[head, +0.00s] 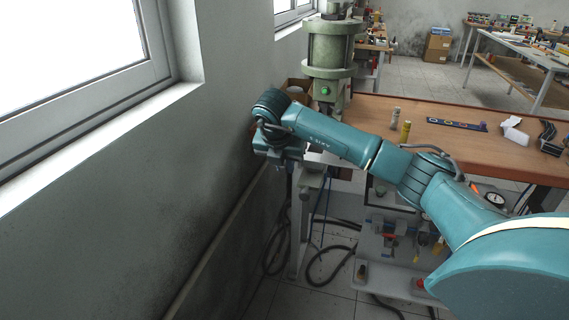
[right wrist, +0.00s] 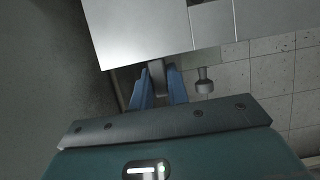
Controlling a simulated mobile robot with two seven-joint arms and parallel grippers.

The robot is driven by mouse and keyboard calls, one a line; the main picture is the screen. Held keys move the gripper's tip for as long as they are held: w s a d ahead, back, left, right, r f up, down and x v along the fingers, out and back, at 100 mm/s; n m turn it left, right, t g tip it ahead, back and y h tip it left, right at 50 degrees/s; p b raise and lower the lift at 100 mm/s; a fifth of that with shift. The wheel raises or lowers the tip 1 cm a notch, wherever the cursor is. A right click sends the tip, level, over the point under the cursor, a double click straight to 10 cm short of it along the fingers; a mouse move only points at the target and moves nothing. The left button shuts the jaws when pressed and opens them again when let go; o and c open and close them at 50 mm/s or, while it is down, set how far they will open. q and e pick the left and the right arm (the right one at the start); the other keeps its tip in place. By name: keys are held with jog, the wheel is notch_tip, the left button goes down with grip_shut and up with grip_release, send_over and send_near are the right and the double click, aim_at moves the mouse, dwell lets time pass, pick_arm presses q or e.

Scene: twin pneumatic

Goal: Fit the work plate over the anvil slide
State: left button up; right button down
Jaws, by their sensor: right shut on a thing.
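My right gripper (head: 276,150) is beside the grey wall, in front of the green press (head: 328,52); my wrist hides most of its fingers in the head view. In the right wrist view its blue fingers (right wrist: 159,88) are shut on a narrow grey piece (right wrist: 157,74), which seems to be part of the work plate. The piece meets the edge of a broad light-grey surface (right wrist: 140,28); I cannot tell whether they are one part. I cannot make out the anvil slide; my arm covers the area below the press. My left gripper is not in view.
The wall and window sill (head: 95,140) run close along the left. Hoses (head: 330,262) and a grey stand (head: 390,265) with fittings are below. A short grey cylinder (right wrist: 204,80) is right of the fingers.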

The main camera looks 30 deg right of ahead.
jog(key=shift+f+b, duration=0.6)
jog(key=shift+f, duration=0.05)
dwell(0.5)
jog(key=shift+f+b, duration=0.55)
jog(key=shift+f, duration=0.05)
jog(key=shift+f+b, duration=0.4)
jog(key=shift+f, duration=0.05)
dwell(0.8)
jog(key=c, duration=1.3)
grip_release()
jog(key=shift+f, duration=0.1)
